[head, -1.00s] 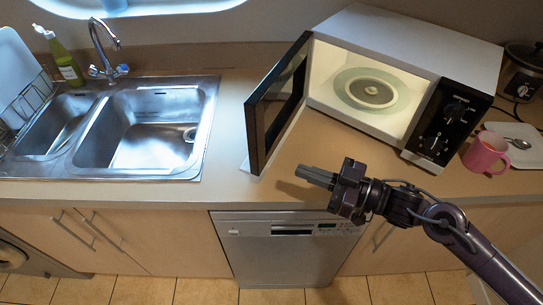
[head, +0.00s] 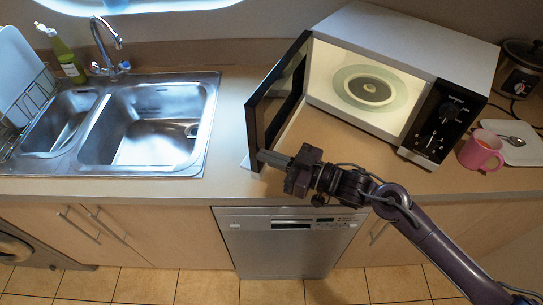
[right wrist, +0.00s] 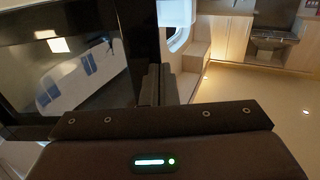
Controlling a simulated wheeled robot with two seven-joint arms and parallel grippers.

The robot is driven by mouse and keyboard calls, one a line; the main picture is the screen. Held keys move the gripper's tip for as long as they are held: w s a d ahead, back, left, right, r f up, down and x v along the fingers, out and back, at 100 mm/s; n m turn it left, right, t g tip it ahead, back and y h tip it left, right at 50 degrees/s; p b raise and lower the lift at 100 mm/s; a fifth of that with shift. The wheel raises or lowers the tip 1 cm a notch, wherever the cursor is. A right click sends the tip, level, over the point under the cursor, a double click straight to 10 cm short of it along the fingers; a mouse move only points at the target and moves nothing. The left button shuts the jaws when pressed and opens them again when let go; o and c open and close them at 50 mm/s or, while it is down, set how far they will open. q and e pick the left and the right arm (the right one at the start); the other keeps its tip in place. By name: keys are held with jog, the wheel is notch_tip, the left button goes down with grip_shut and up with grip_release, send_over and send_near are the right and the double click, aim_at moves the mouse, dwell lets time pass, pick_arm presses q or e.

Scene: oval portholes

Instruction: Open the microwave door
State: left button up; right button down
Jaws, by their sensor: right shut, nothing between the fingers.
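The white microwave (head: 410,45) stands on the counter with its lit inside and round turntable (head: 368,88) showing. Its black-framed door (head: 277,92) is swung open to the left, at a wide angle to the body. My right gripper (head: 268,158) is shut and empty, with its fingertips at the lower part of the door's free edge; whether they touch cannot be told. In the right wrist view the dark glass door (right wrist: 70,60) fills the left side, beside the closed fingers (right wrist: 160,85). My left gripper is out of view.
A pink mug (head: 481,151) and a white tray with a spoon (head: 516,142) stand right of the microwave. A steel sink (head: 150,125) lies to the left, with bare counter (head: 232,130) between it and the door. A dishwasher (head: 290,240) is below.

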jog(key=w+a+m+t+h+b, duration=0.2)
jog(key=w+a+m+t+h, duration=0.2)
jog(key=a, duration=0.7)
jog(key=shift+w+a+t+b, duration=0.2)
jog(key=shift+w+t+b, duration=0.15)
jog(key=shift+w+t, duration=0.6)
jog(key=shift+w+d, duration=0.1)
jog(key=shift+w, duration=0.05)
